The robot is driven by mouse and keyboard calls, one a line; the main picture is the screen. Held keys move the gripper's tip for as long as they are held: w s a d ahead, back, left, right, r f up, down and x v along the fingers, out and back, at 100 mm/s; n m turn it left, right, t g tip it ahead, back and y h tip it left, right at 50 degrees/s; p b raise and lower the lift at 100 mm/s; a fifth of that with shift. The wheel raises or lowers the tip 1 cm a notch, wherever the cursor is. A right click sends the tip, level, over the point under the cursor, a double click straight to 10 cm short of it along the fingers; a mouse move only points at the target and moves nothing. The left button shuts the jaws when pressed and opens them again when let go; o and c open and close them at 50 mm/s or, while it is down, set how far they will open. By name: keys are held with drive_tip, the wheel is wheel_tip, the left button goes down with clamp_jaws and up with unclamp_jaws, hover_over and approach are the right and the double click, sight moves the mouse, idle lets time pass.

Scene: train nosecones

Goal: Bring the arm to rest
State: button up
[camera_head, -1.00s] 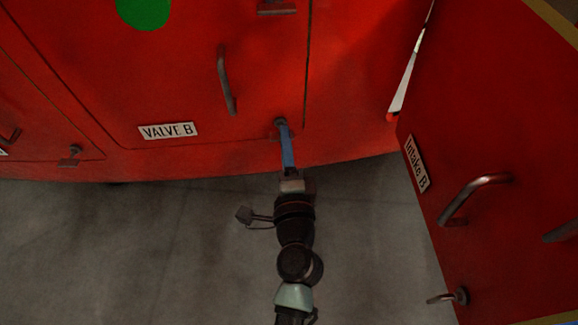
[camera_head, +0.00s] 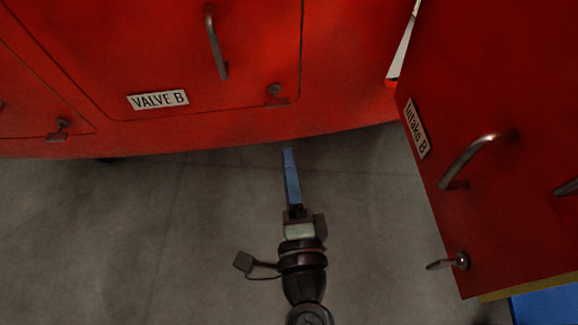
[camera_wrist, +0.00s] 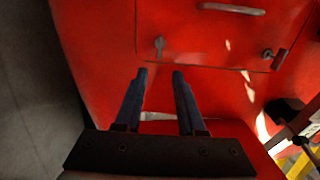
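My gripper (camera_head: 288,152) has blue fingers and is seen edge-on in the head view, over the grey floor just below the red nosecone's lower edge. In the wrist view the two fingers of my gripper (camera_wrist: 159,75) stand apart with nothing between them. The VALVE B hatch (camera_head: 240,60) lies flush in the red nosecone. Its latch (camera_head: 275,93) is above my fingertips in the picture and apart from them. A latch (camera_wrist: 158,45) also shows beyond the fingertips in the wrist view.
The red Intake B panel (camera_head: 470,90) stands out at the right, with a handle (camera_head: 475,158) and a latch (camera_head: 453,262) beside my arm. A bar handle (camera_head: 215,42) sticks out of the VALVE B hatch. The grey floor (camera_head: 130,230) is clear at the left.

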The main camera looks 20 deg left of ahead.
idle(0.4)
drive_tip(key=w+d+r+n+t, duration=0.1)
drive_tip(key=w+r+n+t, duration=0.2)
drive_tip(key=r, duration=0.7)
drive_tip(key=w+d+r+n+t, duration=0.15)
drive_tip(key=r+n, duration=0.35)
drive_tip(key=r, duration=0.5)
drive_tip(key=w+r+n+t, duration=0.1)
drive_tip(key=w+r+n, duration=0.25)
drive_tip(key=r, duration=0.55)
drive_tip(key=s+d+r+n+t+h, duration=0.1)
drive_tip(key=s+d+r+t+h, duration=0.25)
drive_tip(key=r, duration=0.65)
drive_tip(key=s+d+r+t+h, duration=0.25)
drive_tip(key=s+r+h, duration=0.25)
drive_tip(key=r, duration=0.5)
wheel_tip(320, 180, up, 32)
drive_tip(key=p, duration=3.2)
drive_tip(key=shift+w+d, duration=0.3)
drive_tip(key=shift+d, duration=0.15)
drive_tip(key=shift+r, duration=0.1)
